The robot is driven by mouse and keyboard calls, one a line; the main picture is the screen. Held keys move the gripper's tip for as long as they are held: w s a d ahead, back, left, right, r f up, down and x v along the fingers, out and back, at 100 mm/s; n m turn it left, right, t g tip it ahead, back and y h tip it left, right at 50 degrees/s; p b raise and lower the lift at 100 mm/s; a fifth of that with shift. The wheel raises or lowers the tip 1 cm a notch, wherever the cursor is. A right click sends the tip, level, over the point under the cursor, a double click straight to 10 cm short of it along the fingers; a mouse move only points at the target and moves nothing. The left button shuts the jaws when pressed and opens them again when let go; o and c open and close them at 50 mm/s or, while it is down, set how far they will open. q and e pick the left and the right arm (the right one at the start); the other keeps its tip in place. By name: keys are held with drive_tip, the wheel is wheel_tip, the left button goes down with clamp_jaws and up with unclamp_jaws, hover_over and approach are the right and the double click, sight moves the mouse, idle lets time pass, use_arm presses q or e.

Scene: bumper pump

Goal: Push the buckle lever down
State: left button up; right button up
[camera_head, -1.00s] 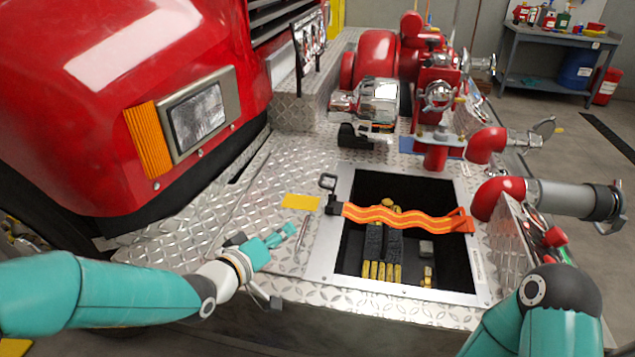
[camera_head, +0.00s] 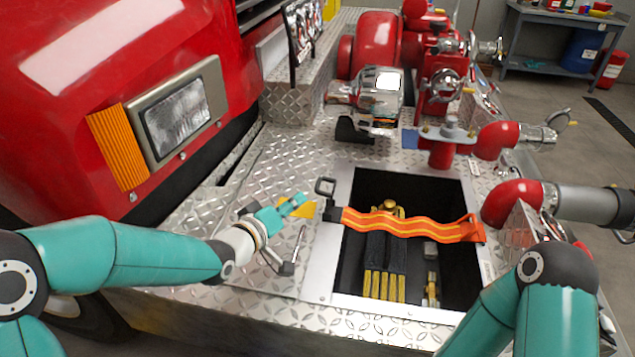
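The buckle lever (camera_head: 325,186) is a dark loop that stands up at the left end of the orange strap, on the left rim of the open compartment. The orange strap (camera_head: 410,227) with yellow stripes runs across the compartment to its right edge. My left gripper (camera_head: 299,200) is just left of the lever, over the yellow plate, and a small gap shows between them. Its teal fingers look close together, but I cannot tell whether they are shut. My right arm comes in at the lower right; its gripper is out of view.
The compartment (camera_head: 340,281) holds dark hose and brass fittings (camera_head: 383,284). A yellow plate (camera_head: 308,210) lies on the diamond-plate deck beside it. Red pump pipes (camera_head: 514,203) and chrome fittings stand behind and right. The red truck body (camera_head: 60,60) rises at the left.

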sight(318, 183)
use_arm(q)
drive_tip(key=p+x, duration=0.1)
drive_tip(key=x, duration=1.2)
drive_tip(key=shift+p, duration=0.35)
drive_tip(key=shift+a, duration=0.1)
clamp_jaws()
drive_tip(key=shift+f, duration=0.1)
